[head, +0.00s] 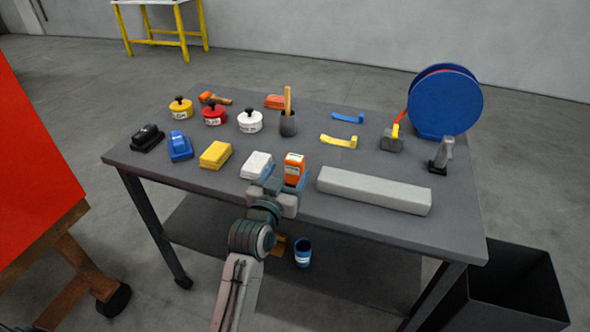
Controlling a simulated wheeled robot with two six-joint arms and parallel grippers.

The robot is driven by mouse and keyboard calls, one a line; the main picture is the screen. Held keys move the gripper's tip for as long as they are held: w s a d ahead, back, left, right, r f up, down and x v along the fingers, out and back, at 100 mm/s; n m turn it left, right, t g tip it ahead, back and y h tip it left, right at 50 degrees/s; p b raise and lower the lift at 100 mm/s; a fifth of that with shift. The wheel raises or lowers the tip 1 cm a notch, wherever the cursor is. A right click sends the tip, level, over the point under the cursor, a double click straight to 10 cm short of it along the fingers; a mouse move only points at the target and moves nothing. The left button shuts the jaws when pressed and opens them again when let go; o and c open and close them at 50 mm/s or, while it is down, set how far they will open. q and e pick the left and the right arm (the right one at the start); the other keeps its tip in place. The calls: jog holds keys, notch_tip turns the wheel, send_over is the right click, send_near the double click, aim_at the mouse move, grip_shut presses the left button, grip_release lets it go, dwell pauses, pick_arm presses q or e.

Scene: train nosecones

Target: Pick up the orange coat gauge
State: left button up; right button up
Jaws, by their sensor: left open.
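The orange coat gauge (294,163) is a small upright box with a white label, near the front edge of the dark grey table. My left gripper (284,182) is open, with its blue-tipped fingers at the near side of the gauge. One fingertip is to the left of the gauge and the other overlaps its lower right side. I cannot tell whether they touch it. The gripper hides the gauge's lower part. My right gripper is not in view.
A white block (256,164) is close left of the gripper, with a yellow block (215,154) beyond. A long grey block (374,190) lies to the right. A dark cup (288,124) stands behind. The table (330,217) is bare along its front edge.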

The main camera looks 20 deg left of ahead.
aim_at(292, 168)
pick_arm(q)
jog(key=w, duration=0.1)
jog(key=w+p, duration=0.1)
jog(key=w, duration=0.2)
jog(key=shift+w+d+f, duration=0.1)
jog(key=shift+d+f, duration=0.1)
jog(key=shift+d, duration=0.05)
jog(key=shift+w+f, duration=0.2)
jog(key=shift+w, duration=0.4)
jog(key=c, duration=1.2)
jog(key=shift+o, duration=0.2)
jog(key=shift+r, duration=0.15)
